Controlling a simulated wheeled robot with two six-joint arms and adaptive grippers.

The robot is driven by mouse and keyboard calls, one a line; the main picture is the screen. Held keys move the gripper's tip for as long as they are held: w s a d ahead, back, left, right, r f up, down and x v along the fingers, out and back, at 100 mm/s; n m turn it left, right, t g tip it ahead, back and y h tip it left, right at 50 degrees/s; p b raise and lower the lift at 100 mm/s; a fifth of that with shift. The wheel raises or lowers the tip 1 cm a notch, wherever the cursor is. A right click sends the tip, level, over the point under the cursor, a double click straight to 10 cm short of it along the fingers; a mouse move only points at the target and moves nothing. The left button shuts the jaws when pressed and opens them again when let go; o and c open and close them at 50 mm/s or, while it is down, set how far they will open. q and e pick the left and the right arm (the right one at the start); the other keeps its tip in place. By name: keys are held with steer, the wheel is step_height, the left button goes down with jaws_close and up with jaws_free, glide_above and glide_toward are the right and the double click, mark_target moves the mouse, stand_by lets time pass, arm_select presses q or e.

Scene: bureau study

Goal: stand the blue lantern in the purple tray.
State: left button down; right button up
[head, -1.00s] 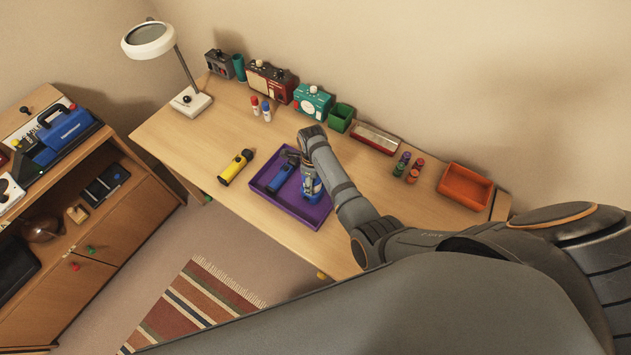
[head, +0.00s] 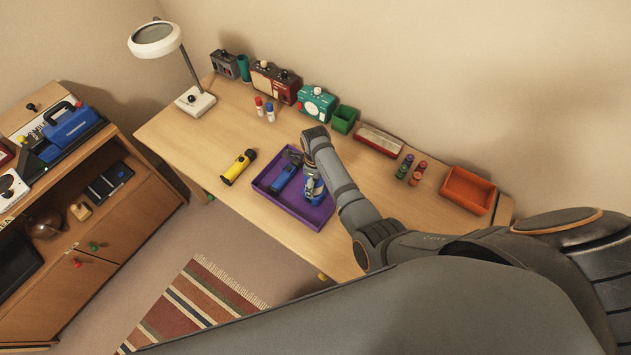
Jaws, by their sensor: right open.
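The purple tray (head: 300,211) lies on the desk near its front edge. The blue lantern (head: 314,190) appears upright inside the tray, towards its right side, partly hidden by my right gripper. My right gripper (head: 311,177) points down right at the lantern's top, its jaws open; whether the fingers touch it cannot be told. A second blue item with a dark end (head: 284,178), like a flashlight, lies in the left part of the tray. My left gripper is not in view.
A yellow flashlight (head: 239,167) lies left of the tray. Behind are red and blue small bottles (head: 264,108), a teal device (head: 316,103), a green box (head: 344,119) and an orange tray (head: 467,190). A lamp (head: 194,101) stands at the left. Bare desk lies around the yellow flashlight.

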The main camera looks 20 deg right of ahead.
step_height(320, 180, up, 6)
steer(key=p, duration=0.5)
steer(key=shift+r, duration=2.95)
